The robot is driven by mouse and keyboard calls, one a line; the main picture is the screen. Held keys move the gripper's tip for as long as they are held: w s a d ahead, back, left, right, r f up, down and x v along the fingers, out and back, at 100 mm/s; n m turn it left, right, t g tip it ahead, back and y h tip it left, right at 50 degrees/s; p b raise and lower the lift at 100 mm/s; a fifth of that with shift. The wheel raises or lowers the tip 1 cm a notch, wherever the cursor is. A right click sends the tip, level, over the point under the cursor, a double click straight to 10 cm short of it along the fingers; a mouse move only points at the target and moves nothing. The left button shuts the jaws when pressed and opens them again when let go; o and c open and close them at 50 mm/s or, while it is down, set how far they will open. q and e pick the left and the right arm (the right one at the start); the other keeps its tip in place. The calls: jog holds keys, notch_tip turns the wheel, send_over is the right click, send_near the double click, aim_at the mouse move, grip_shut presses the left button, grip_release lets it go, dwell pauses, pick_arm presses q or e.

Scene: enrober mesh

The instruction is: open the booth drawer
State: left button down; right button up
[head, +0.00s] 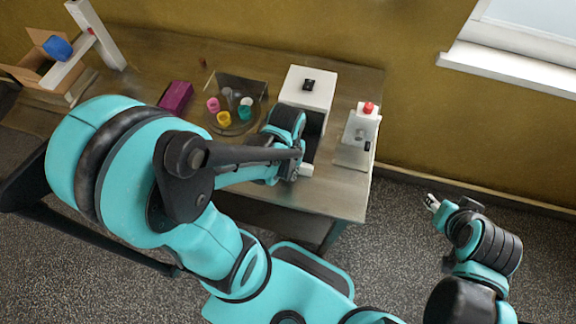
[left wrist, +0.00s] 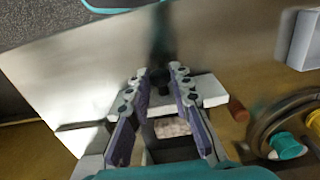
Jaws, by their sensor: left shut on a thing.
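The booth (head: 311,82) is a white box with a small black piece on top, standing at the right part of the table. Its drawer stands out from the booth; the white drawer front (head: 306,170) shows near the table's front edge. In the left wrist view the drawer front (left wrist: 210,91) is a pale bar with a dark knob (left wrist: 161,84). My left gripper (left wrist: 161,80) is shut on that knob. Behind the front, a pinkish surface (left wrist: 172,127) shows between the fingers. My left arm hides part of the drawer in the head view. My right gripper (head: 432,203) hangs away from the table, its jaws too small to judge.
A white device with a red top (head: 368,107) stands right of the booth. A round tray (head: 222,129) with several coloured cups stands left of it, with a magenta box (head: 175,97) farther left. A cardboard box (head: 32,65) is at far left. Floor right of the table is clear.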

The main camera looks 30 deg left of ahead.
pick_arm(q)
jog(key=c, duration=1.4)
grip_release()
jog(key=shift+o, duration=0.2)
jog(key=shift+r, duration=0.1)
notch_tip(320, 180, up, 12)
jog(key=w+m+t+b, duration=0.1)
jog(key=t, duration=0.1)
jog(key=w+d+m+t+b, duration=0.1)
jog(key=t, duration=0.1)
jog(key=w+d+f+t+b, duration=0.1)
jog(key=t, duration=0.2)
jog(key=shift+w+d+f+m+b, duration=0.1)
jog(key=shift+w+d+m+b, duration=0.2)
jog(key=shift+m, duration=0.1)
